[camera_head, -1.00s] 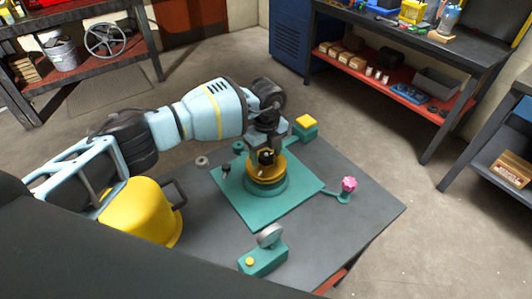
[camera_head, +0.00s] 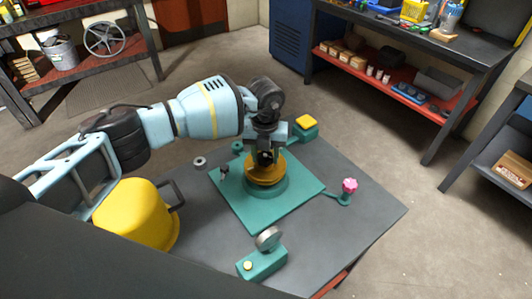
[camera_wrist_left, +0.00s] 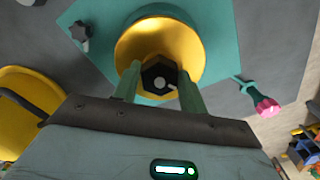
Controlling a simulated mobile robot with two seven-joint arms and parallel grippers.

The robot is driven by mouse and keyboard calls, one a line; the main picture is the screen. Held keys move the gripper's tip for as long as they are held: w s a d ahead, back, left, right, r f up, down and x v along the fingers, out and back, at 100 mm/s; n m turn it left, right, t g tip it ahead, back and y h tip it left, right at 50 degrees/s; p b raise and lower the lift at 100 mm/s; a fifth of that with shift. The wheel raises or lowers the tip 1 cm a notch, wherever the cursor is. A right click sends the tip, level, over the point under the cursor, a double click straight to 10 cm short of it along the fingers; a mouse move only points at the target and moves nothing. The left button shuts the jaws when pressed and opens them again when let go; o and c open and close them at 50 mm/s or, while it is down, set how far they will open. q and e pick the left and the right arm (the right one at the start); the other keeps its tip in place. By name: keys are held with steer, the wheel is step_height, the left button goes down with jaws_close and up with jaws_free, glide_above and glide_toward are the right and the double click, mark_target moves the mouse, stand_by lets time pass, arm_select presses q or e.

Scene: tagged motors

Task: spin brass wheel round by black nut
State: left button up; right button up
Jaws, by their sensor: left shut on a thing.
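The brass wheel (camera_head: 265,172) sits on a round teal base on a square teal plate (camera_head: 250,214) on the dark table. In the left wrist view the wheel (camera_wrist_left: 190,48) is round and shiny, with the black nut (camera_wrist_left: 158,76) at its middle. My left gripper (camera_head: 264,158) points down over the wheel's centre. In the wrist view its two fingers (camera_wrist_left: 160,88) stand on either side of the nut and are shut on it. In the head view the fingers and wrist mostly hide the nut. My right gripper is not in view.
On the table are a yellow pot (camera_head: 137,216) at left, a teal block with a round disc (camera_head: 262,262) in front, a pink knob (camera_head: 349,185) at right, a yellow-topped teal block (camera_head: 306,124) behind, and a grey ring (camera_head: 200,161). The table's right part is clear.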

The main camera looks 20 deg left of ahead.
arm_select(q)
steer(key=m+b, duration=0.1)
steer(key=m, duration=0.5)
steer(key=shift+m, duration=0.4)
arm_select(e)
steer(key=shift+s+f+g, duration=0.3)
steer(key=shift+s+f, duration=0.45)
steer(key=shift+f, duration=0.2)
arm_select(q)
steer(key=o, duration=1)
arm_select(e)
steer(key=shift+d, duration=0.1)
